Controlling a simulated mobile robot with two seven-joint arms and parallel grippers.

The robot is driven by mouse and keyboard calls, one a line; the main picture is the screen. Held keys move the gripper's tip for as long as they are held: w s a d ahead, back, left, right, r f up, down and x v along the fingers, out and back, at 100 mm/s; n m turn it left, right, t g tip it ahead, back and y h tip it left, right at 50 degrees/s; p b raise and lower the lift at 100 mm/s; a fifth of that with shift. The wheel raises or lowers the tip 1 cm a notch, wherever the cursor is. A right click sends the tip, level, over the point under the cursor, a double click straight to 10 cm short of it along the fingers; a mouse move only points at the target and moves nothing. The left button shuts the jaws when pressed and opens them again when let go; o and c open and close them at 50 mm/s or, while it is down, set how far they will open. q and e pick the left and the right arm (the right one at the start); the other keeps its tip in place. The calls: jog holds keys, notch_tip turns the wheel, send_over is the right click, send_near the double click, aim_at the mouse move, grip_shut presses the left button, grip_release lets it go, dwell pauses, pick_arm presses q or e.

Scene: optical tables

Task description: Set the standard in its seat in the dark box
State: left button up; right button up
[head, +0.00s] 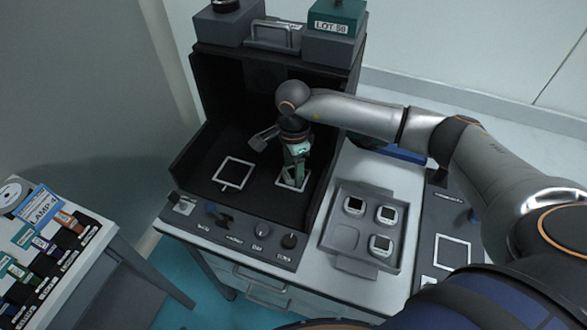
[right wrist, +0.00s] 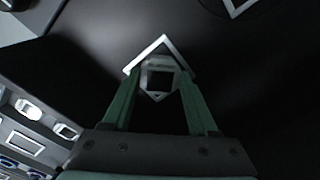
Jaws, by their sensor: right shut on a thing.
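The dark box (head: 262,80) is open at the front, with two white square outlines on its floor. My right gripper (head: 294,180) reaches inside it, pointing down over the right outline (head: 306,181). In the right wrist view its green fingers (right wrist: 160,88) are shut on the standard, a small pale block with a dark square face (right wrist: 160,79). The white outline (right wrist: 164,42) shows around and behind the standard. I cannot tell whether the standard touches the floor. The left outline (head: 234,173) is empty. My left gripper is out of view.
A grey tray (head: 335,256) right of the box holds three similar standards (head: 385,214) and one empty pocket. A control panel with knobs (head: 262,229) runs along the box's front. Another outlined pad (head: 452,251) lies further right. A side table (head: 75,268) stands at left.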

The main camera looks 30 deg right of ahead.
aim_at(293, 173)
jog(key=shift+s+f, duration=0.2)
jog(key=shift+f, duration=0.35)
jog(key=o, duration=1.4)
jog(key=shift+a+f, duration=0.1)
jog(key=shift+f, duration=0.05)
jog(key=shift+r+p, duration=0.3)
jog(key=shift+r, duration=0.2)
notch_tip(293, 173, up, 13)
jog(key=shift+w+f, duration=0.15)
jog(key=shift+w, duration=0.05)
